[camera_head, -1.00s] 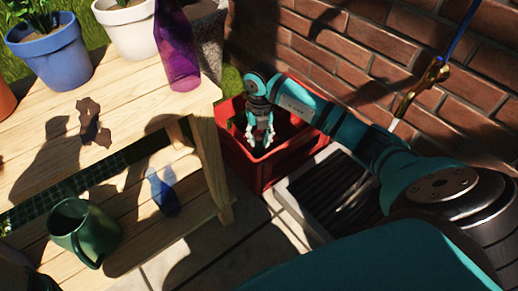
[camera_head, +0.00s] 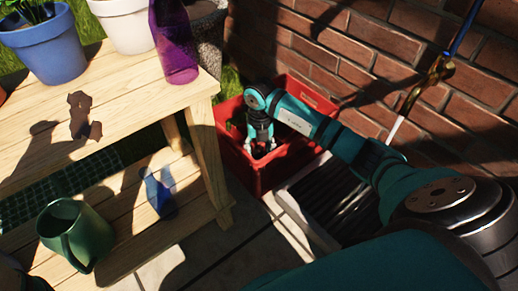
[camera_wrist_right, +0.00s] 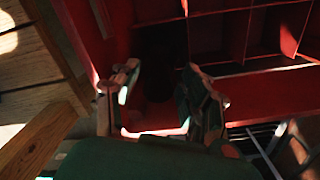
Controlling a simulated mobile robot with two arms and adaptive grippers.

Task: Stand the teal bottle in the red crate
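The red crate (camera_head: 278,172) stands on the paving between the table and the brick wall. It shows dividers and compartments in the right wrist view (camera_wrist_right: 218,12). My right gripper (camera_head: 259,150) points down inside the crate. In the right wrist view its two fingers (camera_wrist_right: 163,92) are spread apart. A dark, shadowed shape (camera_wrist_right: 158,72) lies beyond and between the fingertips, with gaps on both sides. It may be the teal bottle, but its colour and outline are too dark to tell. No bottle is clearly teal in these views. My left gripper is not in view.
A purple bottle (camera_head: 176,48) stands at the wooden table's (camera_head: 130,90) right corner, close to the crate. Plant pots (camera_head: 52,50) are behind. A green watering can (camera_head: 75,234) and a blue translucent item (camera_head: 160,192) are lower left. A dark grate (camera_head: 335,192) lies right of the crate.

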